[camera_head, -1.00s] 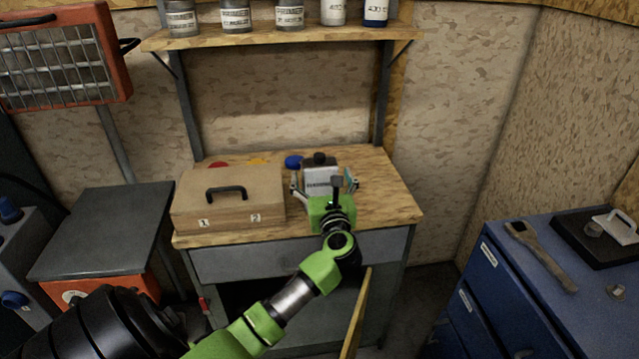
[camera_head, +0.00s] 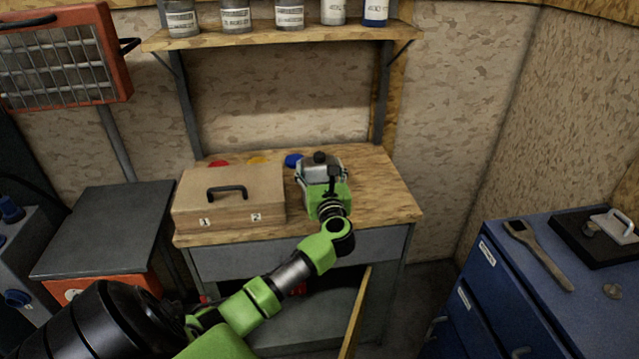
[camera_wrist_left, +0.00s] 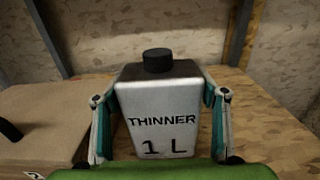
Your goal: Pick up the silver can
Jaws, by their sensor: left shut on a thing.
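The silver can (camera_wrist_left: 162,108) has a black cap and a label reading THINNER 1 L in the left wrist view. It stands upright on the wooden worktop, and its top shows in the head view (camera_head: 312,171). My left gripper (camera_wrist_left: 162,115) is shut on the can, with one finger on each side of it. In the head view the left gripper (camera_head: 323,178) hides most of the can's front. My right gripper is not in view.
A wooden case (camera_head: 230,192) with a black handle stands just left of the can. Red, yellow and blue round things lie behind. A shelf (camera_head: 285,38) with several tins hangs above. The worktop (camera_head: 385,195) is clear to the right. A blue cabinet (camera_head: 545,300) stands at the right.

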